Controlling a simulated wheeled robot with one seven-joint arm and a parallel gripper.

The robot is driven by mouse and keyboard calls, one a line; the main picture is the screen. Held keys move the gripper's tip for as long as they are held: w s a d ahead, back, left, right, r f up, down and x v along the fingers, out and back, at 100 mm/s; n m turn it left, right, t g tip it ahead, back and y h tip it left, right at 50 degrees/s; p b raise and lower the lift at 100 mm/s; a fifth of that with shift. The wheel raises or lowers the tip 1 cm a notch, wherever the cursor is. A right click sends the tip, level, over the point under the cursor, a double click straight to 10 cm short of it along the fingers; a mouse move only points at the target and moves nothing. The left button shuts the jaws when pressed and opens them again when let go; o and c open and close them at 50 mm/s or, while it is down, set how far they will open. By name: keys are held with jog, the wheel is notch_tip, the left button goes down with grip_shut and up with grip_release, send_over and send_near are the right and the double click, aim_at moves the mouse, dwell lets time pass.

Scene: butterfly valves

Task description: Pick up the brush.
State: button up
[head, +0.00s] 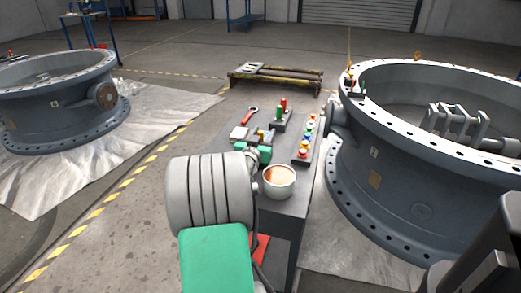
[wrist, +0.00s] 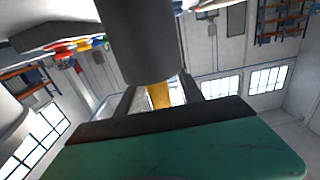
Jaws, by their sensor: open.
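My gripper (head: 264,138) is over the dark bench, its green body partly hidden by my arm. In the wrist view my gripper (wrist: 158,94) has its dark fingers apart. A yellow piece (wrist: 159,95) shows between them, below a large dark grey cylinder (wrist: 138,40) close to the camera. A small yellow piece (head: 261,132) also shows at the fingers in the head view. I cannot tell whether this is the brush, or whether a finger touches it. No brush is plain in either view.
On the bench (head: 284,213) are a white pot (head: 279,184) with orange-brown contents, a red wrench (head: 249,114), red and green bottles (head: 282,108), and a tray of coloured knobs (head: 305,145). A large flanged valve (head: 385,180) stands close on the right.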

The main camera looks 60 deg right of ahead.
grip_shut()
dwell(0.3)
dwell(0.4)
